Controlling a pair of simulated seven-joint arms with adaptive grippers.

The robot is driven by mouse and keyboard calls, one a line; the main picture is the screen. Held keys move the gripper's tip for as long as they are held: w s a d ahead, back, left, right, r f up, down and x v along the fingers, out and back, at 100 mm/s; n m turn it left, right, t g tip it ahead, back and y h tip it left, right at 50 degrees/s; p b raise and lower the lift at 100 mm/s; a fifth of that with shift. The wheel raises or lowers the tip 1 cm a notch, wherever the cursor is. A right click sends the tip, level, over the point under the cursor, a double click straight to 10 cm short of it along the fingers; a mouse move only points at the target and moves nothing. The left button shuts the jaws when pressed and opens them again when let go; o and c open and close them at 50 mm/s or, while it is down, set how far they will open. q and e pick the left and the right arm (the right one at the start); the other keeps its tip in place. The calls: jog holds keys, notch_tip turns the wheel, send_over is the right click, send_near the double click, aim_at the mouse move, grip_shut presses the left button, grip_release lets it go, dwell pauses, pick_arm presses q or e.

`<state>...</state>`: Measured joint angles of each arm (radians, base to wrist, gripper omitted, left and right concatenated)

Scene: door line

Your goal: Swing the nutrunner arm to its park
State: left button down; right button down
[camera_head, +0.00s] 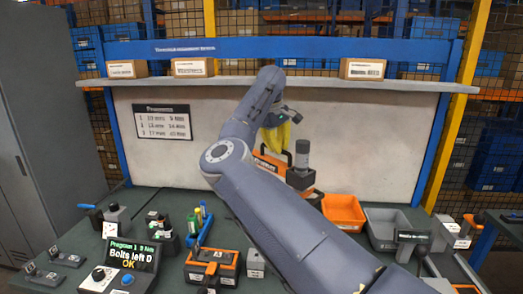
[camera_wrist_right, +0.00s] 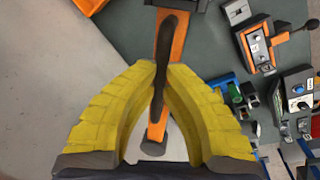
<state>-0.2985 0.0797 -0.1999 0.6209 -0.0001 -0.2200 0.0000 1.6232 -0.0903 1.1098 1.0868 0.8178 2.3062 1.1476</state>
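The nutrunner arm shows in the head view as an orange body (camera_head: 270,161) with a dark upright tool (camera_head: 301,165) at its right, in front of the pale back panel. My right gripper (camera_head: 284,138), with yellow fingers, is at the top of this orange body, partly hidden by my own arm. In the right wrist view my right gripper (camera_wrist_right: 163,75) has its fingertips close together, on both sides of a dark handle (camera_wrist_right: 162,50) on an orange bar (camera_wrist_right: 156,130). It looks shut on the handle. My left gripper is in neither view.
An orange bin (camera_head: 344,211) and a grey bin (camera_head: 388,228) stand to the right. A shelf (camera_head: 235,82) with cartons runs above.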

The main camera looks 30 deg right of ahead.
jog(key=d+n, duration=0.1)
jog(key=d, duration=0.1)
jog(key=w+d, duration=0.1)
jog(key=d+n, duration=0.1)
jog(key=d, duration=0.1)
jog(key=shift+w+d+f+n, duration=0.15)
jog(key=shift+w+d+n, duration=0.1)
jog(key=shift+d+n, duration=0.05)
jog(key=c, duration=1.4)
grip_release()
notch_tip(320, 180, up, 12)
jog(key=a, duration=0.2)
jog(key=shift+s, duration=0.45)
notch_tip(320, 180, up, 7)
jog(key=shift+f, duration=0.1)
